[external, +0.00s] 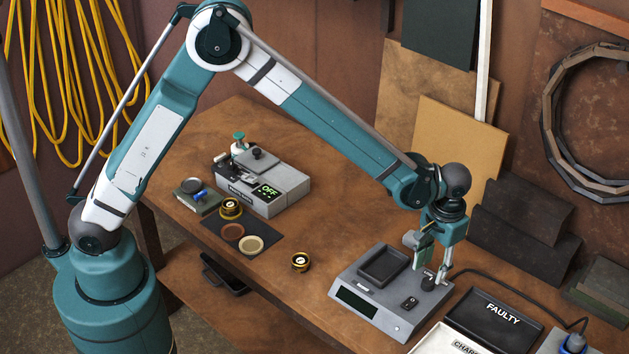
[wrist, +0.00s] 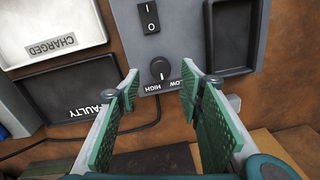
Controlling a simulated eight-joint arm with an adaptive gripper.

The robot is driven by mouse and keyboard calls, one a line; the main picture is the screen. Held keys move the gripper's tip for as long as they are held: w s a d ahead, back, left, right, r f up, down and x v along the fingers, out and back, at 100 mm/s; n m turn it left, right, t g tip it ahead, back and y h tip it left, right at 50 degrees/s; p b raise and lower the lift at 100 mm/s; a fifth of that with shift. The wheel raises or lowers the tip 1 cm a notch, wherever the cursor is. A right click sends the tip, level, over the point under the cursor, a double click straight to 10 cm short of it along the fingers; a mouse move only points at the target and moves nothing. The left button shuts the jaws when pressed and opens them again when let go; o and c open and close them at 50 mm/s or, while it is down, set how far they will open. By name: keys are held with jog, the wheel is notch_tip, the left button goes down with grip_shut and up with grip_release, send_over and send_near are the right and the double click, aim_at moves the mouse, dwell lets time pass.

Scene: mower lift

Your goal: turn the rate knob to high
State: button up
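The rate knob (wrist: 160,66) is a small black round knob on a grey device (external: 378,296). In the wrist view it lies between my fingertips and just beyond them, with HIGH and LOW lettering beside it. A pale mark on its near edge faces the lettering; I cannot tell exactly which setting it marks. In the external view the knob (external: 428,284) is at the device's right side. My gripper (wrist: 160,90) is open, its two green-padded fingers apart with nothing between the pads. In the external view my gripper (external: 432,270) points down at the knob; contact cannot be told.
A black rocker switch (wrist: 149,16) is close to the knob. The device also has a dark tray (external: 383,265) and a blank display (external: 357,302). A black FAULTY tray (external: 492,322) and a white CHARGED tray (wrist: 50,28) are nearby. A dark cable (wrist: 80,138) runs past.

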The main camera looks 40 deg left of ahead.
aim_at(430, 283)
jog(key=shift+a+f, duration=0.15)
jog(key=shift+f, duration=2.35)
jog(key=c, duration=0.9)
